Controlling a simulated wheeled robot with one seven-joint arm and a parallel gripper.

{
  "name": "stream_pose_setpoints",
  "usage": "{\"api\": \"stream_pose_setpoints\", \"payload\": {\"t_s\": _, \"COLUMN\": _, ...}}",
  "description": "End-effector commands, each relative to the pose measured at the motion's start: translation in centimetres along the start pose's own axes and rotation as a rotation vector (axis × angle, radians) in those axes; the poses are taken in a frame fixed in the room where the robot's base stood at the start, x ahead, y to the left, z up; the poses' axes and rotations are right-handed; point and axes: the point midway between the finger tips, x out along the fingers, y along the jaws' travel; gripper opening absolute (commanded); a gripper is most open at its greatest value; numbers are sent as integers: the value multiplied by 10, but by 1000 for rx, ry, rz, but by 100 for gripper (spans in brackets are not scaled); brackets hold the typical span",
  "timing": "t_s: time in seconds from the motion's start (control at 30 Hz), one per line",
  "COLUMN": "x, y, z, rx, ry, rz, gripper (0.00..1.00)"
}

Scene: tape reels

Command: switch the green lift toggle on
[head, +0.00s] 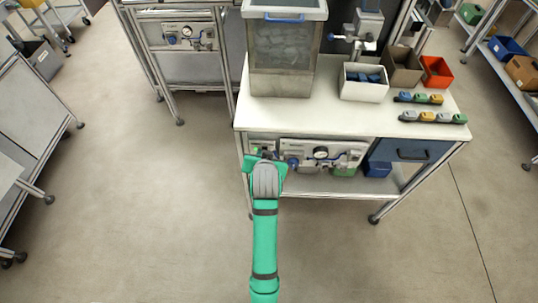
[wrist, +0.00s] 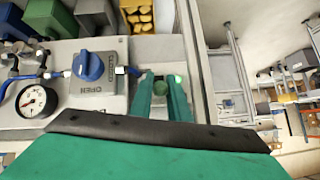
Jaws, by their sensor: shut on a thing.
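In the wrist view the green lift toggle (wrist: 160,87) sits at the edge of the grey control panel (wrist: 105,100), between the two teal fingers. My gripper (wrist: 162,90) is shut on the toggle. The fingers hide part of it, and I cannot tell which way it is set. In the head view my gripper (head: 262,160) is at the left end of the panel (head: 345,157) under the white bench top, and my wrist hides the toggle.
On the bench (head: 300,115) stand a clear hopper (head: 283,60), a white box (head: 364,90) and other bins.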

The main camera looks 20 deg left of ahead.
Motion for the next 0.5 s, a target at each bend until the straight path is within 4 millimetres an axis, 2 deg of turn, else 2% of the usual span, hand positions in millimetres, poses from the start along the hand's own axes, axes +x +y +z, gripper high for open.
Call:
{"api": "stream_pose_setpoints", "payload": {"t_s": 0.03, "x": -2, "y": 4, "z": -4, "rx": 3, "ry": 8, "rz": 8, "gripper": 0}}
{"api": "stream_pose_setpoints", "payload": {"t_s": 0.07, "x": -2, "y": 4, "z": -4, "rx": 3, "ry": 8, "rz": 8, "gripper": 21}}
{"api": "stream_pose_setpoints", "payload": {"t_s": 0.1, "x": -2, "y": 4, "z": -3, "rx": 3, "ry": 8, "rz": 8, "gripper": 29}}
{"api": "stream_pose_setpoints", "payload": {"t_s": 0.5, "x": -6, "y": 1, "z": -1, "rx": 1, "ry": 3, "rz": 3, "gripper": 29}}
